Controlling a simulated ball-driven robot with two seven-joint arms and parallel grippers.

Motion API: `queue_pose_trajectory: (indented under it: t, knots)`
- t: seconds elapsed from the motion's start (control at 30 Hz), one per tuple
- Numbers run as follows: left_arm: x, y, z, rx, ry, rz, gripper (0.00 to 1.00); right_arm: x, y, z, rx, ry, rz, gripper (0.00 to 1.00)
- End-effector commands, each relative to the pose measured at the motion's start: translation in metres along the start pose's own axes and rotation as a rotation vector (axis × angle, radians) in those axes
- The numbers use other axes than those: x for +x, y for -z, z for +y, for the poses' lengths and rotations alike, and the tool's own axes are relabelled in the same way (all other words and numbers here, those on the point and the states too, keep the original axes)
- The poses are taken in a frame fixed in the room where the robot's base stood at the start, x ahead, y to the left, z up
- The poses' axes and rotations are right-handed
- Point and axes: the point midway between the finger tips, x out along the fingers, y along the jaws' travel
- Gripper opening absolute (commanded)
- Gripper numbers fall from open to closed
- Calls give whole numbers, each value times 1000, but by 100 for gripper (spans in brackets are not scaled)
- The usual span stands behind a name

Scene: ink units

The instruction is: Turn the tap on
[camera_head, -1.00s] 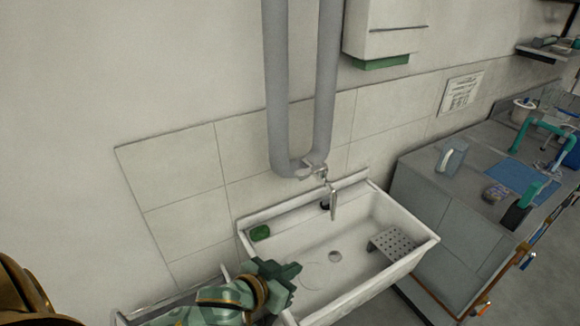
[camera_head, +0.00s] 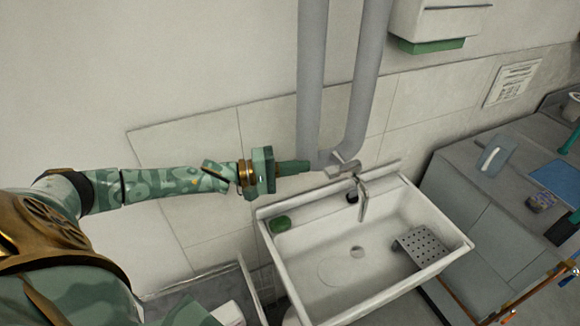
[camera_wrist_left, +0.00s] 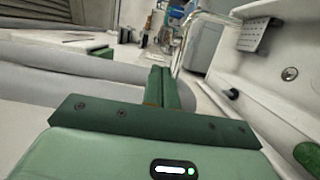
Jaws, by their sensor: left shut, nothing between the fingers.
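The tap (camera_head: 361,196) hangs from the wall pipes over the white sink (camera_head: 345,290). Its pale lever or valve body (camera_head: 343,163) shows at the foot of the grey pipes. My left gripper (camera_head: 306,167) is shut and empty, pointing right. In the head view its fingertips are beside the lower end of the pipes, just left of the valve; I cannot tell whether they touch. In the left wrist view the shut fingers (camera_wrist_left: 161,86) point at the curved metal spout (camera_wrist_left: 185,40). My right gripper is not in view.
Grey pipes (camera_head: 312,80) run up the wall. A green sponge (camera_head: 281,224) lies on the sink's left rim and a perforated plate (camera_head: 420,246) sits in its right side. A wall box (camera_head: 440,22) hangs above right. A grey counter (camera_head: 490,195) stands right of the sink.

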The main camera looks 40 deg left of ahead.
Motion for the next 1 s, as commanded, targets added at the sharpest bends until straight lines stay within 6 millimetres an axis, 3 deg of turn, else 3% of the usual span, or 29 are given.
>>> queue_pose_trajectory:
  t: [0.1,0.33,0.8,1.0]
  knots:
    - [23,0,1,1,-3,0,0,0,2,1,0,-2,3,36]
    - [51,0,0,1,-1,0,0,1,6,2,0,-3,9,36]
    - [56,0,0,2,1,1,0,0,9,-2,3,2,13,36]
    - [62,-5,3,1,0,21,0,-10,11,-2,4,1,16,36]
